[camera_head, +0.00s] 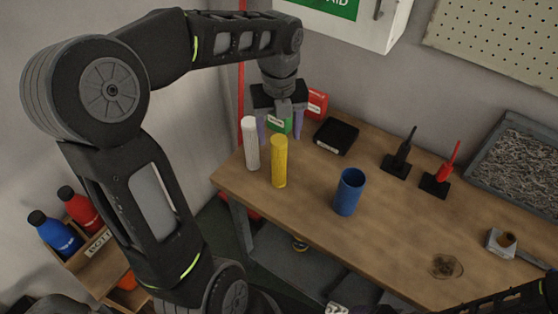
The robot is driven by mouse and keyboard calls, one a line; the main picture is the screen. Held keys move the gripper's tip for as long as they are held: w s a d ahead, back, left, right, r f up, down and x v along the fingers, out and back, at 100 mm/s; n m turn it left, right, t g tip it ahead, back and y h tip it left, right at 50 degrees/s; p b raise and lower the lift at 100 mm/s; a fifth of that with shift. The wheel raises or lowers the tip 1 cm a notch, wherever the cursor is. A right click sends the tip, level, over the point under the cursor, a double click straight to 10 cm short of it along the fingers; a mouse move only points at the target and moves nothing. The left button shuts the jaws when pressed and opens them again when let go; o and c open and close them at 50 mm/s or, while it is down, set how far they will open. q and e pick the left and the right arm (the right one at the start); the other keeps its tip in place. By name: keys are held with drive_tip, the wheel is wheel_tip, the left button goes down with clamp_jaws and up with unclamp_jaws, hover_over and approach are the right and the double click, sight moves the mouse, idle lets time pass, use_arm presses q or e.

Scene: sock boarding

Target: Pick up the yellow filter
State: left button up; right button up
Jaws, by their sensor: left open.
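The yellow filter (279,163) is an upright yellow cylinder near the left end of the wooden table (312,219). My left gripper (280,135) points down over the back left part of the table, with its two purplish fingers apart and nothing held between them. In the picture the fingers show on either side of the filter's top, slightly above it. I cannot tell whether they are behind the filter or over it. My right gripper is out of view; only part of an arm shows at the bottom right.
A white cylinder (250,144) stands close left of the filter. A green box (281,124), a red box (316,103) and a black tray (336,136) lie behind. A blue cup (348,193) stands to the right, with clear tabletop between.

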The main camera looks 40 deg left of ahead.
sight(279, 139)
use_arm(q)
wheel_tip(279, 139, down, 4)
drive_tip(key=shift+r, duration=0.15)
drive_tip(key=shift+c, duration=0.2)
idle(0.4)
clamp_jaws()
idle(0.5)
